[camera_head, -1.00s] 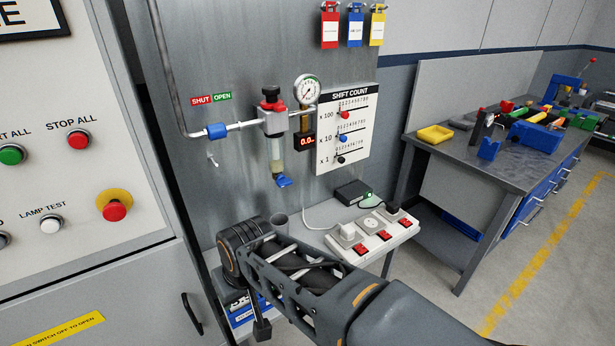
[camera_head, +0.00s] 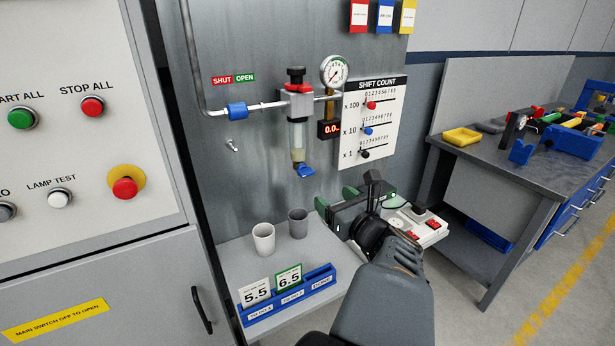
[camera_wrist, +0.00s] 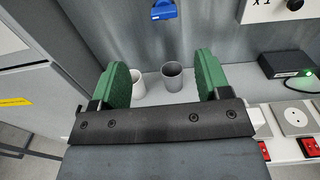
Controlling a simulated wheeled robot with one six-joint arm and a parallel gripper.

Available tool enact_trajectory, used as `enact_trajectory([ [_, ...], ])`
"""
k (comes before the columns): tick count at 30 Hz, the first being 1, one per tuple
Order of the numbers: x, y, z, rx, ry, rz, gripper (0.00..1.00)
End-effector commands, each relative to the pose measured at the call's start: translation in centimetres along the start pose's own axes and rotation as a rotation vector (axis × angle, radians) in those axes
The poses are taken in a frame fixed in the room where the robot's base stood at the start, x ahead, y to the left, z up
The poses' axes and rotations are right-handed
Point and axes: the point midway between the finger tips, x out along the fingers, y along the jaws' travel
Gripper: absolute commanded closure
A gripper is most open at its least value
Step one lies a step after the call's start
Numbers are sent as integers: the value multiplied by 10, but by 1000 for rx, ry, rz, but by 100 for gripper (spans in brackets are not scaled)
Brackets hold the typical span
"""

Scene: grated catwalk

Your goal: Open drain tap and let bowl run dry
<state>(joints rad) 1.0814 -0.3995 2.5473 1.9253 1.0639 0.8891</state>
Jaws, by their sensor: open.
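The bowl (camera_head: 298,140) is a clear tube under the regulator (camera_head: 297,95) on the grey wall panel, with pale yellowish liquid low in it. The blue drain tap (camera_head: 304,169) is at its bottom end; it also shows at the top of the wrist view (camera_wrist: 164,9). My gripper (camera_head: 328,216) is open and empty, with green finger pads, below and to the right of the tap and apart from it. In the wrist view my gripper (camera_wrist: 172,77) has its fingers spread, with the tap beyond them. The tap's exact turn is hard to tell.
A white cup (camera_head: 263,240) and a grey cup (camera_head: 298,223) stand on the shelf below. A blue card rack (camera_head: 290,297) is at the shelf front. The switch cabinet (camera_head: 90,130) is close on the left; a socket strip (camera_head: 414,228) is right of my gripper.

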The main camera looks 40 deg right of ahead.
Motion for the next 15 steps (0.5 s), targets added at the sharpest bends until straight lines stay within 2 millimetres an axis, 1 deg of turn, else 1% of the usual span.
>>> enact_trajectory([
  [2, 4, -4, 4, 19, -10, -13, 30],
  [6, 24, -4, 6, 26, -8, -12, 30],
  [9, 33, -5, 10, 28, -9, -11, 30],
  [15, 51, -4, 10, 24, -6, -13, 30],
])
